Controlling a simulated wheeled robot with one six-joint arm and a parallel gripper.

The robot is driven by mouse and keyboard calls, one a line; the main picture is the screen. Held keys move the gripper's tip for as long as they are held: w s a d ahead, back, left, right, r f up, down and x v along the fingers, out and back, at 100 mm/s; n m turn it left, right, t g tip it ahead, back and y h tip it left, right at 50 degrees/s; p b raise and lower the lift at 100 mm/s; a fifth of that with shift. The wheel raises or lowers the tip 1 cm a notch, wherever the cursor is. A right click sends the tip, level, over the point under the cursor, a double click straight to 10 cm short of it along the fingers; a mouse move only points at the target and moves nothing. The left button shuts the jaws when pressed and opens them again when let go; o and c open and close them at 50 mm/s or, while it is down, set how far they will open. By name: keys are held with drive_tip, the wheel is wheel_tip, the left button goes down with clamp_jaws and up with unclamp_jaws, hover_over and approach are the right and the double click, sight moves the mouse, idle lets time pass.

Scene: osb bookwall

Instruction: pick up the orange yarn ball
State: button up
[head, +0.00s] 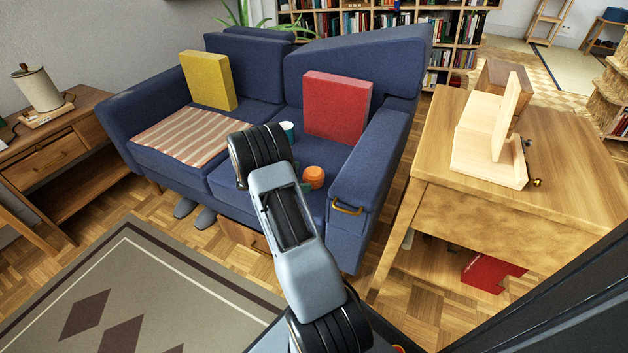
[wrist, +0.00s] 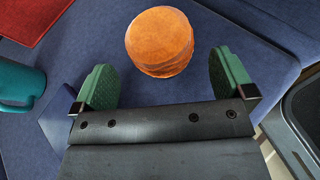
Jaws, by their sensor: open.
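The orange yarn ball (head: 313,177) rests on the blue sofa's (head: 262,188) seat, near the right armrest. In the wrist view the yarn ball (wrist: 160,42) is at the top centre, just beyond the fingertips and about midway between them. My gripper (wrist: 162,80) is open, with its two green finger pads apart and nothing between them. In the head view my arm hides most of the gripper.
A teal mug (wrist: 20,85) stands on the seat left of the gripper; it also shows in the head view (head: 287,130). A red cushion (head: 337,106) leans on the backrest. The sofa's right armrest (head: 372,165) rises beside the ball. A wooden table (head: 440,205) stands right.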

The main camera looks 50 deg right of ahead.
sight(313, 177)
drive_tip(key=shift+b+x, duration=1)
drive_tip(key=shift+x, duration=1.8)
drive_tip(key=shift+c, duration=0.3)
drive_tip(key=c, duration=0.8)
